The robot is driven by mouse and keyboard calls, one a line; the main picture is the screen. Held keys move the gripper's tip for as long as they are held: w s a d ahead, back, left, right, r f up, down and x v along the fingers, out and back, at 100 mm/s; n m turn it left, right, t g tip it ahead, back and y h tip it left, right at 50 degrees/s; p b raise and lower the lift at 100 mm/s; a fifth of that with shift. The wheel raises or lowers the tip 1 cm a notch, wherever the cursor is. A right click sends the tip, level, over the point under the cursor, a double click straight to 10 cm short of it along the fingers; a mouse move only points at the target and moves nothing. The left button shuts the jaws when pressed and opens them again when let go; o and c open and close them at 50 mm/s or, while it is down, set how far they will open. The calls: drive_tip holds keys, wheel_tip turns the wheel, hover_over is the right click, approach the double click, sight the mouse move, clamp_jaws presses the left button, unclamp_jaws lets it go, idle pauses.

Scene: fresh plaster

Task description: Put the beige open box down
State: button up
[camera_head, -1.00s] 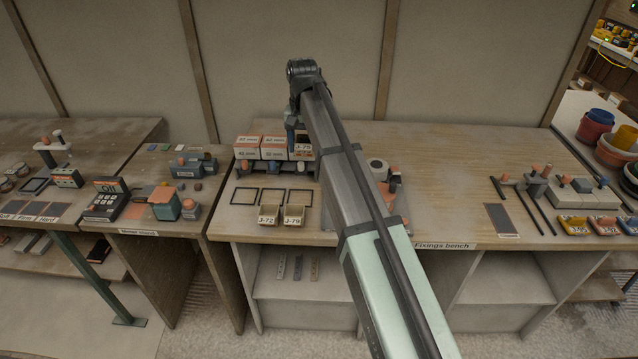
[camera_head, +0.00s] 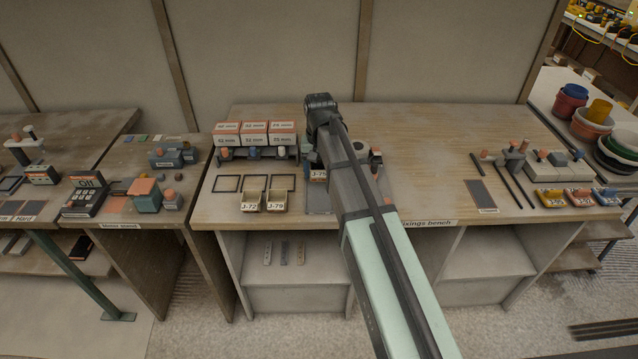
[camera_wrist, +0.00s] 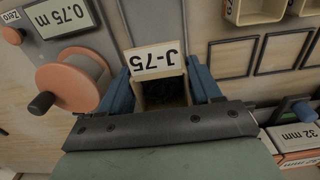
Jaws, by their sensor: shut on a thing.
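My gripper (camera_wrist: 161,88) is shut on the beige open box (camera_wrist: 158,60), with a blue finger on each side of it. The box carries a white label reading J-75, and its inside looks dark. In the head view, the box (camera_head: 318,174) shows only in part below my wrist, over the bench right of the black frames. Whether it touches anything beneath is hidden. Two similar beige boxes, J-72 (camera_head: 253,201) and J-79 (camera_head: 276,201), stand on the bench in front of three black outlined frames (camera_head: 255,183).
A rack with cartons (camera_head: 254,133) stands behind the frames. A device with a 0.75 m display (camera_wrist: 70,17) and an orange crank wheel (camera_wrist: 70,82) is close beside my gripper. Bare bench (camera_head: 430,145) lies to the right, with tools and coloured bins (camera_head: 578,198) farther along.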

sight(319, 192)
drive_tip(key=shift+f, duration=2.6)
drive_tip(key=shift+f, duration=0.1)
drive_tip(key=o, duration=1.1)
wheel_tip(319, 192, up, 12)
drive_tip(key=shift+r, duration=0.15)
